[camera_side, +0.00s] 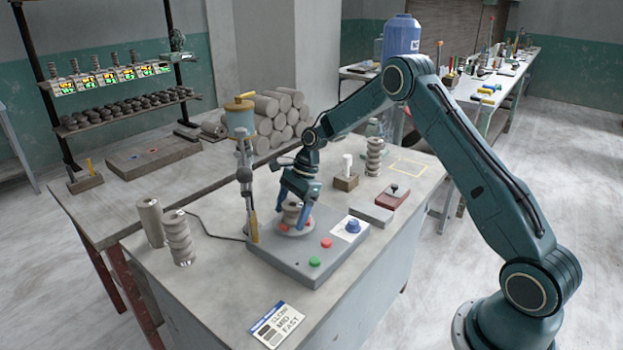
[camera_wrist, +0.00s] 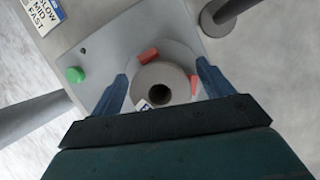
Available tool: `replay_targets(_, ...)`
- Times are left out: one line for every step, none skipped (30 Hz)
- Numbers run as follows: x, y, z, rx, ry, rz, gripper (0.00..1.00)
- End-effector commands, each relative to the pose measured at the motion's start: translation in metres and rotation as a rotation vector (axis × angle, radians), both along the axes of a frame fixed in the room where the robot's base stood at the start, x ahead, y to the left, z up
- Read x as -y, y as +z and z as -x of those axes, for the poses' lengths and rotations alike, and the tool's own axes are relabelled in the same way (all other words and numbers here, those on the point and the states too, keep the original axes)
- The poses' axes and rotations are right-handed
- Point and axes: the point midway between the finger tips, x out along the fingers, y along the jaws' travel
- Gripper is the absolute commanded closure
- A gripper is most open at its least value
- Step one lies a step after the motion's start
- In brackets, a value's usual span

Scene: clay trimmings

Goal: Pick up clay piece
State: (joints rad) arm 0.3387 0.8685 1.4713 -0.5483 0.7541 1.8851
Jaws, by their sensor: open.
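A grey-beige clay piece (camera_side: 292,213) sits on the round pale turntable (camera_side: 293,230) of the grey machine. In the wrist view, the clay piece (camera_wrist: 177,83) shows from above as a ring with a dark central hole, with red blocks beside it on the turntable. My gripper (camera_side: 293,208) points down over the turntable, jaws open. In the wrist view, my gripper (camera_wrist: 162,75) has one blue finger on each side of the clay piece. Whether the fingers touch it cannot be told.
The grey machine base (camera_side: 300,262) carries a green button (camera_side: 314,262), a red button (camera_side: 326,242) and a blue knob (camera_side: 352,226). A vertical post (camera_side: 246,195) stands close left of my gripper. A ribbed clay column (camera_side: 178,238) and plain cylinder (camera_side: 150,222) stand left.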

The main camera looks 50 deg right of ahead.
Motion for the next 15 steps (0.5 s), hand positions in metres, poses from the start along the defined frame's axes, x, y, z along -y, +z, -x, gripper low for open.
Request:
replay_targets(0.0000,0.0001,0.0000,0.000,0.000,0.000,0.21)
replay_targets(0.0001,0.0002,0.0000,0.000,0.000,0.000,0.21)
replay_targets(0.0001,0.0002,0.0000,0.000,0.000,0.000,0.21)
replay_targets(0.0002,0.0001,0.0000,0.000,0.000,0.000,0.21)
replay_targets(0.0002,0.0002,0.0001,0.000,0.000,0.000,0.21)
replay_targets(0.0002,0.0002,0.0001,0.000,0.000,0.000,0.21)
replay_targets(0.0001,0.0004,0.0000,0.000,0.000,0.000,0.21)
replay_targets(0.0002,0.0003,0.0001,0.000,0.000,0.000,0.21)
replay_targets(0.0002,0.0003,0.0001,0.000,0.000,0.000,0.22)
replay_targets(0.0002,0.0003,0.0001,0.000,0.000,0.000,0.28)
replay_targets(0.0002,0.0003,0.0001,0.000,0.000,0.000,0.34)
replay_targets(0.0003,0.0004,0.0001,0.000,0.000,0.000,0.42)
replay_targets(0.0003,0.0004,0.0001,0.000,0.000,0.000,0.48)
replay_targets(0.0003,0.0004,0.0001,0.000,0.000,0.000,0.54)
replay_targets(0.0003,0.0004,0.0001,0.000,0.000,0.000,0.62)
